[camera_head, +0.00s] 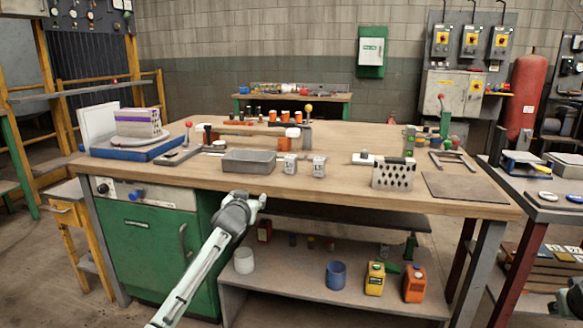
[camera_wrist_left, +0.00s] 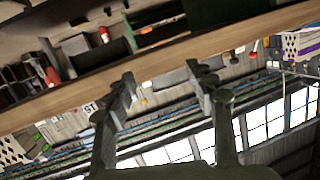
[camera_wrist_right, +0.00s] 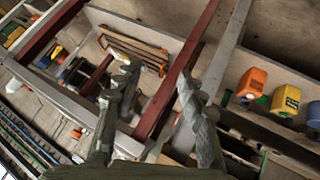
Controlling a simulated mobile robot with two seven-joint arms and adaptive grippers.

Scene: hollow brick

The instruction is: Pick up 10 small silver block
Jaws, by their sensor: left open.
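Two small silver-grey blocks with dark markings stand on the workbench (camera_head: 345,138) near its front edge: a left block (camera_head: 290,164) and a right block (camera_head: 319,167). Their markings are too small to read, so I cannot tell which one is 10. My left gripper (camera_head: 262,200) is open and empty, in front of the bench edge, lower and to the left of both blocks. Its fingers (camera_wrist_left: 160,82) are apart in the left wrist view, with nothing between them. My right gripper (camera_wrist_right: 158,82) is open and empty in the right wrist view, away from the blocks.
A grey tray (camera_head: 249,162) lies left of the blocks. A hollow brick with holes (camera_head: 393,174) and a dark flat mat (camera_head: 464,187) are to the right. A shelf below (camera_head: 300,290) holds a blue cup (camera_head: 336,275) and yellow (camera_head: 375,279) and orange containers (camera_head: 414,284).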

